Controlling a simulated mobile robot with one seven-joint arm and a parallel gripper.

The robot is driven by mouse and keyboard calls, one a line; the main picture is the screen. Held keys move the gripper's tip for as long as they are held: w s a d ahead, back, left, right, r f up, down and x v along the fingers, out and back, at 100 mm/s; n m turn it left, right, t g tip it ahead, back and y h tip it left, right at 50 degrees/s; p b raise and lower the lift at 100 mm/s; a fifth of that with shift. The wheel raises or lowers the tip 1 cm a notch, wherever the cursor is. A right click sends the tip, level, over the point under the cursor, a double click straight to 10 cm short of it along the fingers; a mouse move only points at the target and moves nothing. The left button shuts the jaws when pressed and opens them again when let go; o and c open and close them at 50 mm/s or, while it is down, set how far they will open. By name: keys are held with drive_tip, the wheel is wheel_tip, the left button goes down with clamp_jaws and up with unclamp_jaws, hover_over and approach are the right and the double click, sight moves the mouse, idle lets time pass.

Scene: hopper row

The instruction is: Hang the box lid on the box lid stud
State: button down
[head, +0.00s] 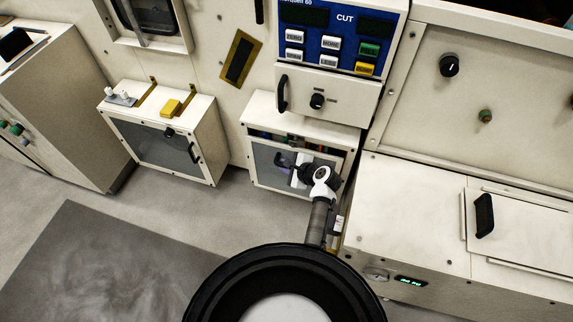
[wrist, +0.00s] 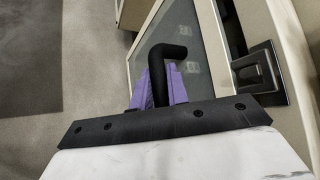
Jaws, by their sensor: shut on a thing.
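The box lid (head: 268,172) is a cream frame around a grey pane, at the front of the low middle box (head: 257,107) in the head view. A dark gap with items inside shows above the lid's top edge. In the wrist view the pane (wrist: 196,32) lies beyond a black bent handle (wrist: 170,52). My gripper (wrist: 163,85) has purple fingers and is shut on this handle. In the head view my gripper (head: 283,160) is in front of the lid, and my wrist hides its right part. A small brass-green stud (head: 487,115) protrudes from the right panel; I cannot tell if it is the lid's stud.
A black latch (wrist: 258,72) is right of the handle in the wrist view. A similar closed box (head: 160,135) stands to the left. A control panel (head: 335,40) is above the middle box. A cream counter (head: 400,210) bounds the right. The floor at left is clear.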

drive_tip(key=c, duration=1.3)
unclamp_jaws()
drive_tip(key=b+v, duration=0.1)
drive_tip(key=v, duration=1.3)
drive_tip(key=shift+b, duration=0.4)
drive_tip(key=shift+w, duration=0.1)
